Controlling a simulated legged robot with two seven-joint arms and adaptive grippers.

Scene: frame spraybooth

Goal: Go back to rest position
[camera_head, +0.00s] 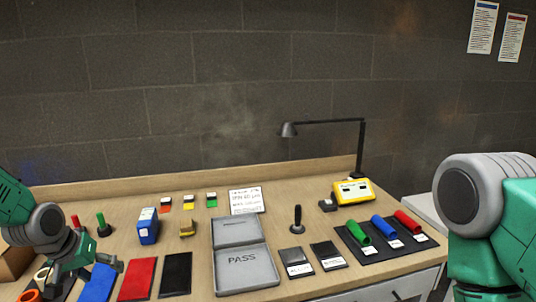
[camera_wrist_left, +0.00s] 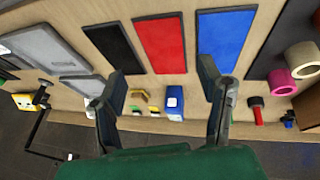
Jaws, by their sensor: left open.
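My left gripper (camera_head: 82,268) is at the lower left of the head view, above the left part of the workbench (camera_head: 300,224). In the left wrist view its two fingers (camera_wrist_left: 160,95) stand wide apart with nothing between them touching either finger. Beyond the fingers lie a blue panel (camera_wrist_left: 226,38), a red panel (camera_wrist_left: 161,42) and a black panel (camera_wrist_left: 112,47). My right arm shows at the right edge of the head view, but its gripper is out of view.
A grey PASS case (camera_head: 246,268) lies open mid-bench. A blue box (camera_head: 148,226) stands behind the panels. Red, blue and green cylinders (camera_head: 383,229) lie on a dark mat at right. A black lamp (camera_head: 361,150) rises at the back.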

